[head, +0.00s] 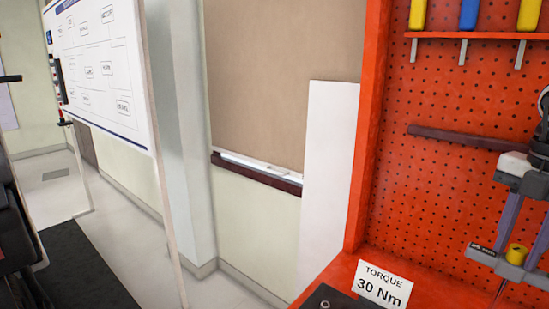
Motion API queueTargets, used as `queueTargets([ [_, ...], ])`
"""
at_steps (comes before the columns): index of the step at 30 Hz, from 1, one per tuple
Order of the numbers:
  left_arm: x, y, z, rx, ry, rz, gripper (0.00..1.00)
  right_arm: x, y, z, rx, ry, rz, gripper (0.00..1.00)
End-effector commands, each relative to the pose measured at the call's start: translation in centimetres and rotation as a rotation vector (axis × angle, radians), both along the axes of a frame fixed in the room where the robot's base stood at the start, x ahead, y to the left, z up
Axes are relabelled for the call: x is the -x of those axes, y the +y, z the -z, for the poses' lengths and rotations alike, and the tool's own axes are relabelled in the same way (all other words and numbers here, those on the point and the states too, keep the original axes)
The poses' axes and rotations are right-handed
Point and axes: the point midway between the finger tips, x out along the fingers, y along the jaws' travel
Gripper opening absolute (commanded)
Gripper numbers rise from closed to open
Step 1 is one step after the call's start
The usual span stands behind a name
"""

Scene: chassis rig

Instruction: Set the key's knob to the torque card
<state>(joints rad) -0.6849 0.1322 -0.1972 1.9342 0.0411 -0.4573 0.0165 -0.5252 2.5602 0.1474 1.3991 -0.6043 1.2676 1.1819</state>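The white torque card (384,286) stands at the front of the red bench and reads "TORQUE 30 Nm". My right gripper (521,238) is at the right edge, cut off by the frame, with its fingers pointing down in front of the pegboard. A yellow knob (516,255) shows by the fingertips, on a grey labelled piece (484,253) that looks like part of the key. I cannot tell whether the fingers touch the knob, and the label and any knob setting are too small to read. My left gripper is out of view.
A red pegboard (440,190) rises behind the bench, with a shelf (480,36) of yellow and blue handled tools. A dark bar (460,139) sticks out below it. A dark object (338,299) lies left of the card. A whiteboard (98,65) stands at the left.

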Motion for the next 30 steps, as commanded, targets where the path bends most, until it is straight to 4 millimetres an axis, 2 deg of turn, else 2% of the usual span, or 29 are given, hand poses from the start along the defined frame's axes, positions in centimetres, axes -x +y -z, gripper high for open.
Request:
queueTargets([
  [1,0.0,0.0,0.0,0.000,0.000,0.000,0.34,0.4,-0.1,0.6,0.000,0.017,-0.001,0.34],
  [5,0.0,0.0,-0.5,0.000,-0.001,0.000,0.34,0.4,-0.1,0.5,-0.001,0.018,-0.088,0.34],
  [21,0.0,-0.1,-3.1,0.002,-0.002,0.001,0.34,0.3,-0.1,0.4,-0.002,0.014,-0.908,0.34],
  [24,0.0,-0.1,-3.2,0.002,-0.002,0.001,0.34,0.3,-0.1,0.4,-0.001,0.011,-0.971,0.34],
  [30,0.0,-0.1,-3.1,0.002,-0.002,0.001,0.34,0.2,-0.1,0.3,0.002,0.009,-0.982,0.34],
])
